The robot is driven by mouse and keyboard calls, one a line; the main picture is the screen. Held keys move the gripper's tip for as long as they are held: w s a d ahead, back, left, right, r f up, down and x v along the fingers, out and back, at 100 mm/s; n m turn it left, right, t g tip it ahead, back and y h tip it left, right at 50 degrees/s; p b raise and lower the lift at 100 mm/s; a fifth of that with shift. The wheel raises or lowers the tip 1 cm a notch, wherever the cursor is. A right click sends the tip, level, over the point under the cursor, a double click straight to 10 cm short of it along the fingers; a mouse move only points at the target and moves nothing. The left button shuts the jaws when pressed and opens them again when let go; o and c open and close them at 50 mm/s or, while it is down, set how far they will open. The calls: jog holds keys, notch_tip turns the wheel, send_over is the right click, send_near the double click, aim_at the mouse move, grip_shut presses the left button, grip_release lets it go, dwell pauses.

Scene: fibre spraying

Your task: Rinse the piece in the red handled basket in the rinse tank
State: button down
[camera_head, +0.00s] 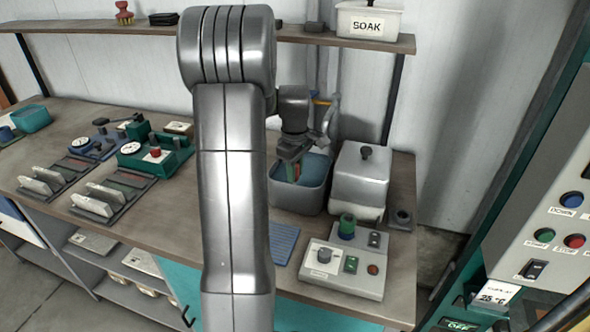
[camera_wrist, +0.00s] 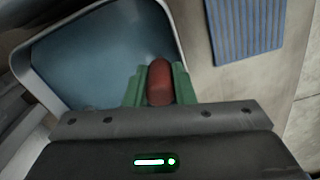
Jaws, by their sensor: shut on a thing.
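My gripper (camera_wrist: 160,88) is shut on a red handle (camera_wrist: 159,82), which shows between its green fingers in the wrist view. In the head view my gripper (camera_head: 291,170) is at the grey open tank (camera_head: 298,197), which holds blue liquid (camera_head: 316,168). In the wrist view the liquid (camera_wrist: 105,55) fills the tank, and the handle is near the tank's rim (camera_wrist: 180,40). The basket below the handle and the piece in it are hidden. I cannot tell how deep the basket is.
A lidded grey box (camera_head: 360,178) stands right of the tank. A control box (camera_head: 343,268) with knobs and buttons is in front. A blue ribbed mat (camera_head: 284,241) lies beside the tank. A shelf (camera_head: 300,35) with a SOAK container (camera_head: 368,22) runs above the bench.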

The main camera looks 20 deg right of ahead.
jog(key=shift+r+p, duration=0.7)
jog(key=shift+r, duration=0.4)
jog(key=shift+f+b, duration=0.75)
jog(key=shift+f, duration=0.45)
notch_tip(320, 180, up, 10)
jog(key=p, duration=0.7)
jog(key=shift+f, duration=0.2)
jog(key=shift+r+p, duration=0.45)
jog(key=shift+r, duration=0.8)
jog(key=shift+f, duration=0.15)
